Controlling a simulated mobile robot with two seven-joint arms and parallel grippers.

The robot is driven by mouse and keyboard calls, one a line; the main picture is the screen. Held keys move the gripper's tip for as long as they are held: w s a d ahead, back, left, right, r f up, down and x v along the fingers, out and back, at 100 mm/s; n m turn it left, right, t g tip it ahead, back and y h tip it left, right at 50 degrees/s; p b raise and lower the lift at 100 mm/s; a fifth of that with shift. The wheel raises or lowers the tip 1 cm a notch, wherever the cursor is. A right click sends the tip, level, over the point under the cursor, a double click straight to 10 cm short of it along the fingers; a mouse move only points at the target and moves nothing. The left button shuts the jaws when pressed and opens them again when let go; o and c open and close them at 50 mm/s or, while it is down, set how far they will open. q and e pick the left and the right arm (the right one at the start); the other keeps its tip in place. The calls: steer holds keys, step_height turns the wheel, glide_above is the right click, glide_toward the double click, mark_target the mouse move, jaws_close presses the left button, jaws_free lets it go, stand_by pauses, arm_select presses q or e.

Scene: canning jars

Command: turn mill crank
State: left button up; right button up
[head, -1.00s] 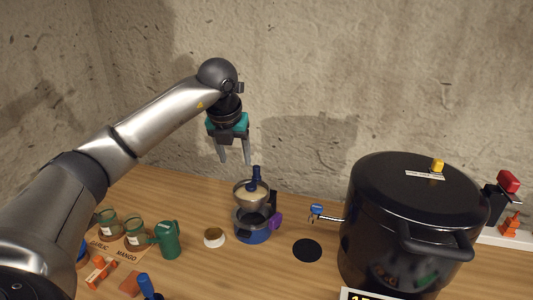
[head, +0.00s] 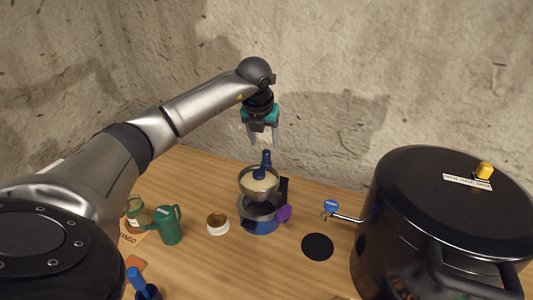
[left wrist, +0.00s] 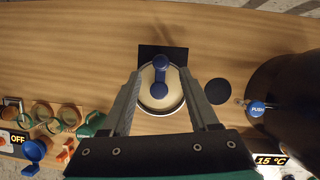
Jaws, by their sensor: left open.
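The mill stands on the wooden table, with a blue base (head: 262,226), a metal bowl (head: 259,190) holding something cream-coloured, and a blue crank (head: 259,174) on top. The crank's upright knob (head: 266,158) points up. My left gripper (head: 264,144) is open and empty, pointing down just above the knob. In the left wrist view the crank (left wrist: 160,77) lies between the open fingers of the left gripper (left wrist: 163,75), its knob toward the top of the picture. No contact is visible. My right gripper is not in view.
A large black pot (head: 440,205) stands to the right, with a blue-ended lever (head: 331,207) sticking out toward the mill. A black disc (head: 317,247) lies between them. A small jar (head: 217,223) and a green watering can (head: 168,226) stand to the left. The wall is behind.

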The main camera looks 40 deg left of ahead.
mark_target(266, 151)
arm_select(q)
steer(key=x, duration=0.6)
steer(key=shift+w+a+f, duration=0.1)
steer(key=shift+w+f, duration=0.15)
steer(key=shift+f, duration=0.1)
jaws_close()
stand_by(0.3)
